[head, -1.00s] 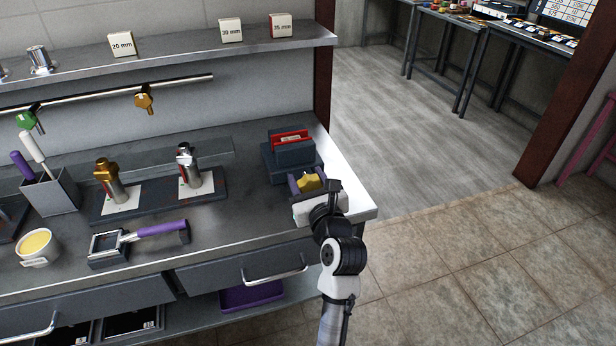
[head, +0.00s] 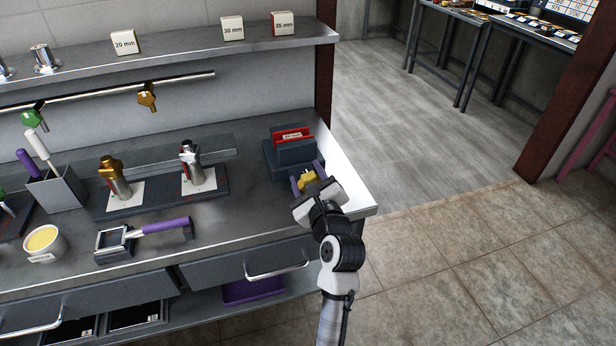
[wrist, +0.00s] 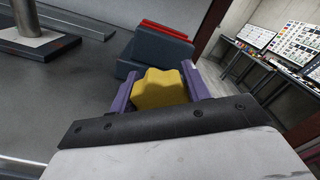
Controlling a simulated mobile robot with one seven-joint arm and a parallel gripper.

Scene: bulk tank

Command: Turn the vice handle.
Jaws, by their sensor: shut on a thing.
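The vice (head: 292,153) stands at the right end of the workbench, a dark block with a red labelled piece between its jaws. It also shows in the wrist view (wrist: 155,58). Its yellow lobed handle (wrist: 160,88) is at the near side of the vice. My gripper (head: 309,178) is shut on the handle, with one purple finger on each side of it. In the wrist view my gripper (wrist: 160,92) sits tilted against the vice. The handle's shaft is hidden.
Two valves, one brass (head: 113,176) and one silver (head: 191,164), stand on a dark base to the left. A purple-handled tool (head: 150,232) and a yellow-filled cup (head: 43,243) lie nearer the front. A shelf (head: 180,50) runs above. The floor to the right is open.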

